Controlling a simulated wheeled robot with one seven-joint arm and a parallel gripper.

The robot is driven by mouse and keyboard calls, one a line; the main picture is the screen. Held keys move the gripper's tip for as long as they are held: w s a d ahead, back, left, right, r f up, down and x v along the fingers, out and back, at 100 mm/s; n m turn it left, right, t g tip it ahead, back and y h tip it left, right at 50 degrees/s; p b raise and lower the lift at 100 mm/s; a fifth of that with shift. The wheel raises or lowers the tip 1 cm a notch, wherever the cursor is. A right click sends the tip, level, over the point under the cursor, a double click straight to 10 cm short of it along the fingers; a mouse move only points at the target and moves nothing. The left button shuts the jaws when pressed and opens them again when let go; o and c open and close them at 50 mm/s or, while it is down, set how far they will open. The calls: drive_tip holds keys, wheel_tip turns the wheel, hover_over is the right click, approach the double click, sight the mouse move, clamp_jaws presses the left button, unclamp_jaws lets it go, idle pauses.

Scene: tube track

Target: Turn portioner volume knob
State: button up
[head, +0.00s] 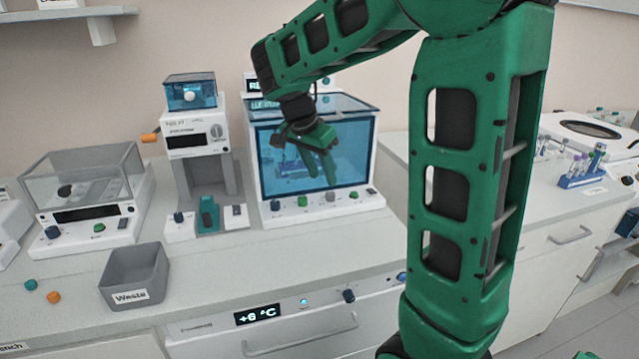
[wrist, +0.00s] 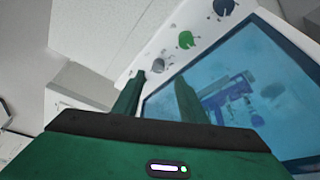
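The portioner seems to be the white column device (head: 196,135) with a blue clear hopper on top, left of the blue-windowed machine; its lettering is too small to read surely. A pale round knob (head: 217,131) sits on its front, right of a small dark display. A dark blue knob (head: 178,217) is on its base. My gripper (head: 322,168) hangs in front of the blue-windowed machine, to the right of the portioner, touching no knob. In the wrist view its two green fingers (wrist: 158,95) stand apart with nothing between them. The portioner is not recognisable in the wrist view.
The blue-windowed machine (head: 315,150) has a front row of knobs, including a green one (head: 302,201); they also show in the wrist view (wrist: 186,40). A clear-lidded device (head: 88,195) and grey waste bin (head: 134,277) stand left. Bare counter (head: 225,262) lies in front.

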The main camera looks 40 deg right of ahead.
drive_tip(key=shift+a+r, duration=0.15)
drive_tip(key=shift+r, duration=0.35)
drive_tip(key=shift+s, duration=0.1)
